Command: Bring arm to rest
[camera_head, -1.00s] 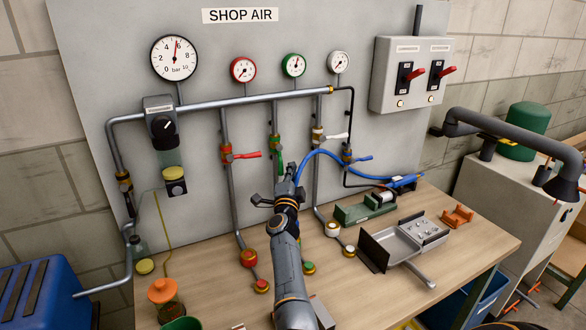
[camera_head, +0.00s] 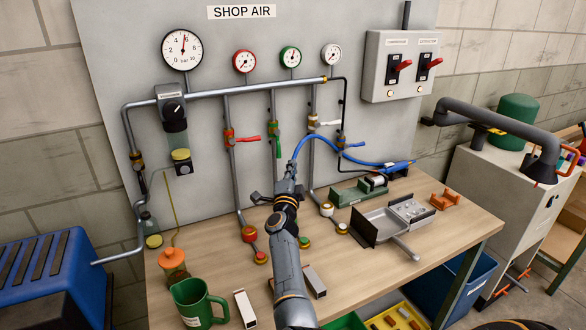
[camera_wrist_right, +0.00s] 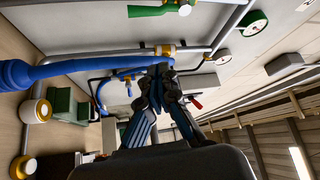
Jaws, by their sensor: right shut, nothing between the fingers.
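My right gripper (camera_head: 291,168) is shut and empty in the head view. It is in front of the shop-air panel, above the workbench, just below and right of the green valve handle (camera_head: 277,148), which hangs down. In the right wrist view, the closed fingers (camera_wrist_right: 160,72) point up towards the pipes, with no object between them. A blue hose (camera_head: 300,143) passes close behind the fingertips in the head view; I cannot tell whether it touches them. My left gripper is in neither view.
The workbench (camera_head: 350,270) has a green mug (camera_head: 190,305), an orange-lidded jar (camera_head: 173,268), a metal tray (camera_head: 375,222) and a green vise-like block (camera_head: 350,195). Red-handled switches (camera_head: 403,65) are upper right. A blue compressor-like box (camera_head: 85,300) stands left. Bare wood lies front right.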

